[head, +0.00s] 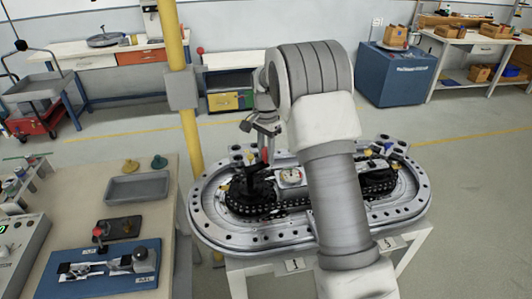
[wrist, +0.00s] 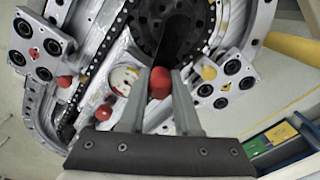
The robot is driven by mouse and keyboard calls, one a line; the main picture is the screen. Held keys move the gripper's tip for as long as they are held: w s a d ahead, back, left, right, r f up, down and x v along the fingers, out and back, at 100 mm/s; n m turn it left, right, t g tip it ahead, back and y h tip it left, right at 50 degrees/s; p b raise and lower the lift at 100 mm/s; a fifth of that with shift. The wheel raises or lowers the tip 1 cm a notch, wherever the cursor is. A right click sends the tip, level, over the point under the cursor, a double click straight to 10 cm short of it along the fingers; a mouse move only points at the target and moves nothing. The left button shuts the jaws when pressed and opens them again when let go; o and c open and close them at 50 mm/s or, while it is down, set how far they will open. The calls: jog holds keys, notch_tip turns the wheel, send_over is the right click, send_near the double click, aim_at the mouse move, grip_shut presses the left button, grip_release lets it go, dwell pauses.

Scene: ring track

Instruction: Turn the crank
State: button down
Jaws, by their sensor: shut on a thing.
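The crank's red knob (wrist: 160,82) is between the fingertips of my gripper (wrist: 161,88) in the wrist view. My gripper is shut on this knob. In the head view my gripper (head: 264,138) reaches down to the knob from above, at the left end of the ring track (head: 215,226). A black sprocket (wrist: 183,22) lies just beyond the knob in the wrist view. A white round gauge (head: 291,176) sits to the right of the sprocket in the head view. My arm hides the middle of the track.
A yellow post (head: 186,110) stands close to the track's left. A bench with a blue fixture (head: 105,272) and a grey tray (head: 137,187) is at the left. Carriages with black rollers (wrist: 36,45) sit on the track. A blue cabinet (head: 396,75) stands behind, with open floor between.

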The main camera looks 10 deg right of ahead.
jog(key=shift+w+r, duration=0.1)
jog(key=w+a+n+p, duration=0.2)
jog(key=a+n, duration=0.7)
jog(key=n, duration=1.2)
jog(key=shift+w+n+p, duration=0.25)
jog(key=shift+n+p, duration=0.05)
jog(key=shift+p, duration=0.3)
jog(key=shift+a, duration=0.15)
jog(key=c, duration=0.6)
grip_release()
